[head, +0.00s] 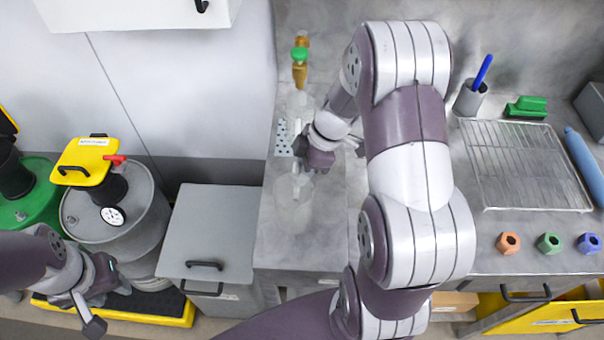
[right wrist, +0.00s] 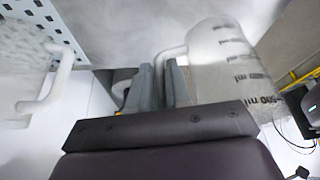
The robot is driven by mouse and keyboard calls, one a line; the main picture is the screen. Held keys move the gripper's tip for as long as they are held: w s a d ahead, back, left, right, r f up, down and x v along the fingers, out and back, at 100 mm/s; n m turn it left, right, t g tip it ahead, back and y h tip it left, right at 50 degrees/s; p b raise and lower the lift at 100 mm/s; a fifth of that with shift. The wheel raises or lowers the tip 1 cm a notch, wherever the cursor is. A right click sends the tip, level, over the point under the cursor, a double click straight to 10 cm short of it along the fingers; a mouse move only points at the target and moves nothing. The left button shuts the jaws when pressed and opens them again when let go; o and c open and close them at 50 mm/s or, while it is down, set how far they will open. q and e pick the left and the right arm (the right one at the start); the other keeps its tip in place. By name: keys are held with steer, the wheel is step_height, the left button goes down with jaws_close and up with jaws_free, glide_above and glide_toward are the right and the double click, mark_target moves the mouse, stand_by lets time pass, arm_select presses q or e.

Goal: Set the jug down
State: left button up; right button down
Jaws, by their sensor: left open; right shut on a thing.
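The clear jug (head: 291,203) is over the narrow grey bench in the head view, faint against the metal. My right gripper (head: 301,163) reaches in beside it from the right. In the right wrist view the jug's graduated wall (right wrist: 222,60) fills the right side, and my right gripper (right wrist: 160,85) is shut on its handle. Whether its base touches the bench cannot be told. A second clear jug (head: 300,103) stands farther back; it also shows at the left of the right wrist view (right wrist: 22,75). My left gripper (head: 109,308) is open and empty at lower left.
A perforated plate (head: 283,138) lies by the farther jug, below a brass tap with a green top (head: 299,54). The bench front (head: 300,250) is bare. Drums (head: 130,225) stand left; a wire rack (head: 525,165) and coloured nuts (head: 549,243) lie right.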

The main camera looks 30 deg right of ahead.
step_height(320, 180, down, 2)
steer(key=shift+s+a, duration=0.1)
steer(key=shift+a, duration=0.05)
steer(key=shift+d+f, duration=0.15)
steer(key=shift+d, duration=0.05)
steer(key=shift+f, duration=0.15)
steer(key=c, duration=1.1)
jaws_free()
steer(key=shift+a, duration=0.15)
steer(key=shift+o, duration=0.2)
